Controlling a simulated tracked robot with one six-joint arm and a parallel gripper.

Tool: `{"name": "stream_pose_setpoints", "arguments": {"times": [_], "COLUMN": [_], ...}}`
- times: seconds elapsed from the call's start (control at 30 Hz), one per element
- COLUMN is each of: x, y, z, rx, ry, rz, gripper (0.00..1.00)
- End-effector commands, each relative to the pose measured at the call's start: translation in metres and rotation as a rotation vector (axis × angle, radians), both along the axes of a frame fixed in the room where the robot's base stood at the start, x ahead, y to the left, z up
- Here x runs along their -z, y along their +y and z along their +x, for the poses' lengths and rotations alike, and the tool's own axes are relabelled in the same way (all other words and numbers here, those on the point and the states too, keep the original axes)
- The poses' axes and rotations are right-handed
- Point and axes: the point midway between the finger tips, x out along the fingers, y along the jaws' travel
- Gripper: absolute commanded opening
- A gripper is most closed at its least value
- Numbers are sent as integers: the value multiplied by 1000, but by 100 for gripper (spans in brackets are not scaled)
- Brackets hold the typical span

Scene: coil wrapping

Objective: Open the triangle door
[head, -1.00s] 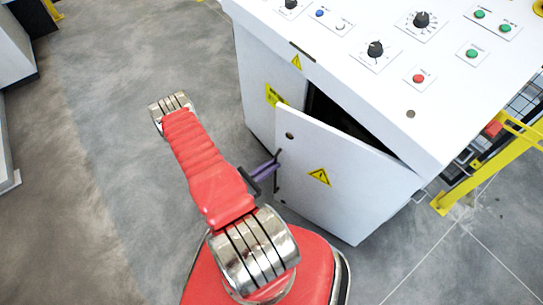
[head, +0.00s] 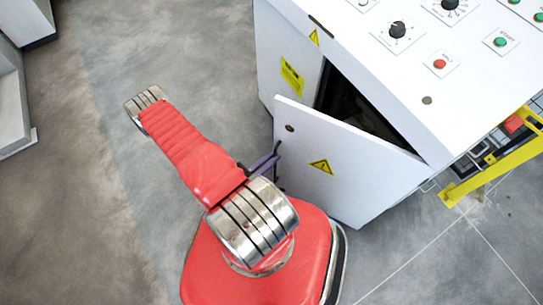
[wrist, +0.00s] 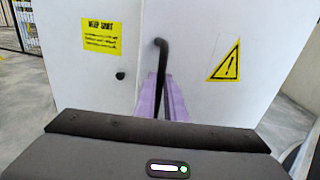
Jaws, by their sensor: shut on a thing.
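The white door (head: 345,175) with a yellow warning triangle (head: 321,167) stands ajar on the white control cabinet (head: 290,60). A dark wedge-shaped gap shows between the door's top edge and the cabinet. In the wrist view the door (wrist: 205,95) fills the right half, with the triangle (wrist: 227,62) on it. A black bar handle (wrist: 161,60) is on the door near its left edge. My gripper (head: 268,160) has purple fingers and is shut on this handle; in the wrist view the fingers (wrist: 162,98) lie on either side of it. The handle's lower part is hidden.
The cabinet's sloping top carries knobs (head: 397,30) and buttons. A yellow label (head: 291,76) is on its side. A yellow frame (head: 500,160) stands at the right. Grey floor (head: 190,50) is open to the left.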

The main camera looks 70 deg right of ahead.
Motion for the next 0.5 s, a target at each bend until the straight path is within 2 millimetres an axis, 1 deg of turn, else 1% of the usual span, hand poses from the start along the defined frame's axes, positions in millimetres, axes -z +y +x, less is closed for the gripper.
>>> {"name": "stream_pose_setpoints", "arguments": {"times": [0.03, 0.07, 0.1, 0.3, 0.33, 0.5], "x": [0, 0, 0, 0, 0, 0], "y": [3, 3, 3, 2, 2, 1], "z": [-7, -7, -7, -6, -5, -4], "rx": [15, 16, 16, 13, 12, 10], "ry": [7, 8, 8, 5, 5, 4], "rz": [6, 7, 7, 5, 5, 3], "gripper": [0, 0, 13, 27, 28, 28]}}
